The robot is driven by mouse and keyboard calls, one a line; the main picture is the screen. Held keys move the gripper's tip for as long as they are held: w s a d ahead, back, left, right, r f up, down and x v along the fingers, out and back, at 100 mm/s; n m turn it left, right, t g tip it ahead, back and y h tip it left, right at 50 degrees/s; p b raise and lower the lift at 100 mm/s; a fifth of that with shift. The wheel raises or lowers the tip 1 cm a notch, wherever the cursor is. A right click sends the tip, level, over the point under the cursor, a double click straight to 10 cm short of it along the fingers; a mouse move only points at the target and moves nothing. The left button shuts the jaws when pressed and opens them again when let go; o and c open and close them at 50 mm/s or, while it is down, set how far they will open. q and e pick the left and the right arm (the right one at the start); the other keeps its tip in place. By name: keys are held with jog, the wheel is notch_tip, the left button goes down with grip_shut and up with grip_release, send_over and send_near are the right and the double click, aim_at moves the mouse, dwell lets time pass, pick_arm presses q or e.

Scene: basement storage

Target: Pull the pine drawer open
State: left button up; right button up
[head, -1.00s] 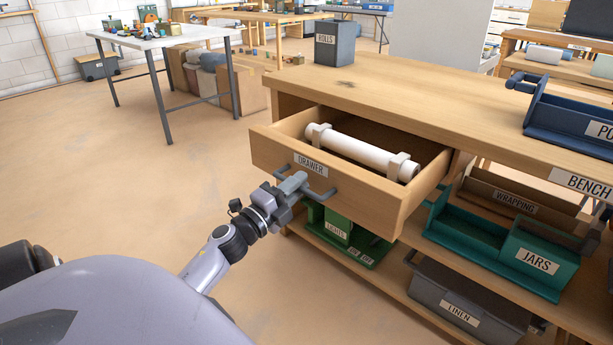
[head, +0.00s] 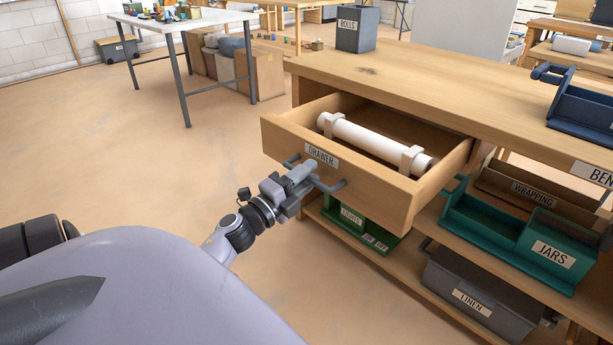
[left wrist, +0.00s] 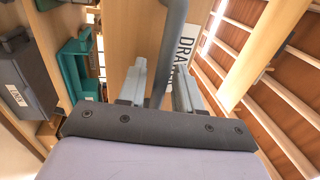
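The pine drawer (head: 365,196), labelled DRAWER, stands well out from the wooden bench. A white roll (head: 370,141) lies on supports inside it. Its dark bar handle (head: 332,187) runs across the front. My left gripper (head: 302,176) is at the middle of this handle. My right gripper is not in view.
The bench top (head: 420,80) carries a grey ROLLS box (head: 357,30). Below the drawer are a green LIGHTS box (head: 350,222), a teal JARS tray (head: 545,262) and a grey LINEN bin (head: 470,300). Open floor (head: 140,160) lies to the left.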

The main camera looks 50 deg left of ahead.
pick_arm(q)
jog(key=s+f, duration=0.1)
jog(key=s, duration=0.6)
jog(key=shift+f+p, duration=0.2)
jog(key=shift+p, duration=0.15)
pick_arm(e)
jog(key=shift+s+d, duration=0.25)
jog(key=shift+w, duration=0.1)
